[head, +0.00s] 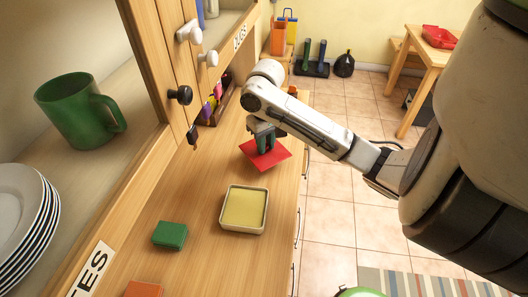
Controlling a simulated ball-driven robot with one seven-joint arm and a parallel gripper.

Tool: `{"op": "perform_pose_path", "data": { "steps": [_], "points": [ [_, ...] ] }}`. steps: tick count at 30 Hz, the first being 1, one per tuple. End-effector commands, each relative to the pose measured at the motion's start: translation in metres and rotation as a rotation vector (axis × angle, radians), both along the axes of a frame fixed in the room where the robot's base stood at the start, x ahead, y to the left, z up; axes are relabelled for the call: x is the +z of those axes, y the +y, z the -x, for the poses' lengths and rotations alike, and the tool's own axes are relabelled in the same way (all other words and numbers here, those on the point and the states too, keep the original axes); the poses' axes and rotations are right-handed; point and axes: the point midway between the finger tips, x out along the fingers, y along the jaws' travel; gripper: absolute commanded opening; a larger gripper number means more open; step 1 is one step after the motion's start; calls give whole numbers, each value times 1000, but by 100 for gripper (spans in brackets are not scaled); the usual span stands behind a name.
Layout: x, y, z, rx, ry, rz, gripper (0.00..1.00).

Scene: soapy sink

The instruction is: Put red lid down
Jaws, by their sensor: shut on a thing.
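The red lid (252,157) is a flat red square over the wooden counter (198,238), right of the cabinet doors. My gripper (264,146) points down and is shut on the red lid near its middle. The fingers hide part of the lid's top. The lid looks slightly tilted, and I cannot tell whether it touches the counter.
A square container (226,214) with yellow contents and a green block (170,235) sit on the counter. An orange block (143,289) shows at the bottom edge. A green mug (79,111) and stacked plates (28,232) stand on the left shelf. Open counter lies around the lid.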

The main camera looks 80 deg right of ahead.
Motion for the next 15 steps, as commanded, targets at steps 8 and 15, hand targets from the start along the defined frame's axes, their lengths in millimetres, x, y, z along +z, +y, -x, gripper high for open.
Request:
{"op": "perform_pose_path", "data": {
  "steps": [8,15],
  "points": [
    [-30,-3,-4,-2,3,0,0],
    [-37,-2,-5,0,-1,1,0]
  ]
}}
